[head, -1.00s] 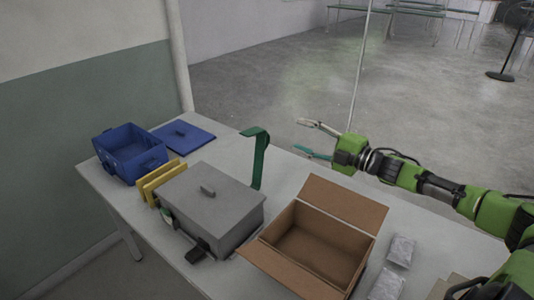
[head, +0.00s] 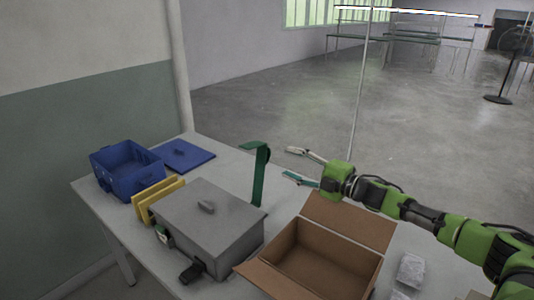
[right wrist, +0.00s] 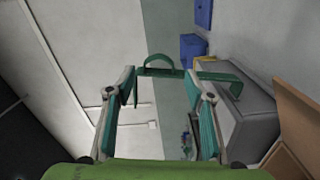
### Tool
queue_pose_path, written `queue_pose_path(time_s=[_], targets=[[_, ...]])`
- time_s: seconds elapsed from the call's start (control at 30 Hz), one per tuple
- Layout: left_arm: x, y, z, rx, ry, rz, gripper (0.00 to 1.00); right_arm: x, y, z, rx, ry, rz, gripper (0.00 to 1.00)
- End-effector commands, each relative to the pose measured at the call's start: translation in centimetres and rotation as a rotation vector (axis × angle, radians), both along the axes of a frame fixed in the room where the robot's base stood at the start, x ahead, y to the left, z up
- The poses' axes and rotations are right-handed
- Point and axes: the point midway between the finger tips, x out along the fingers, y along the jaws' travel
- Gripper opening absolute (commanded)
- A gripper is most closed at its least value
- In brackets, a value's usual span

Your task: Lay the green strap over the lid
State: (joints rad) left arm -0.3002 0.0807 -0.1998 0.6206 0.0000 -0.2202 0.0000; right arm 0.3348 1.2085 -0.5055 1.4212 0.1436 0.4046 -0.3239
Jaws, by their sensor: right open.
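The green strap (head: 258,178) stands upright at the back right side of the grey box, its top bent over to the left. The grey box's lid (head: 228,213) is closed, with a small handle on top. My right gripper (head: 291,163) is open and empty, just right of the strap's upper part, with a gap between them. In the right wrist view, the strap (right wrist: 212,77) shows just beyond the open fingers (right wrist: 162,90), and the grey box (right wrist: 245,105) lies to the right. My left gripper is not in view.
An open cardboard box (head: 318,262) stands right of the grey box, below my right arm. Yellow panels (head: 158,196), a blue bin (head: 125,170) and a blue lid (head: 184,155) are at the left. A clear plastic packet (head: 410,269) lies at the right. A dark latch hangs on the grey box's front.

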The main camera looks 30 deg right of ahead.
Motion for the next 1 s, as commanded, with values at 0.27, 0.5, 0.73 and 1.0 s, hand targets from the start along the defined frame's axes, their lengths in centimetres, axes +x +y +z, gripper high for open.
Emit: queue_pose_path(time_s=[0.27, 0.5, 0.73, 1.0], targets=[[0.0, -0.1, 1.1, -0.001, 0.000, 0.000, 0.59, 3.1, 1.3, 0.4, 0.002, -0.003, 0.000, 0.49], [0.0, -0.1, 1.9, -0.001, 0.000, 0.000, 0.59, 6.3, 2.7, 0.4, 0.001, -0.003, 0.000, 0.49], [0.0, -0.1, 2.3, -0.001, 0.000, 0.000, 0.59, 8.5, 3.6, 0.2, 0.000, -0.001, 0.001, 0.49], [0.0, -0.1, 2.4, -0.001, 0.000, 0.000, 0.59, 9.1, 3.9, 0.1, -0.001, 0.000, 0.002, 0.49]])
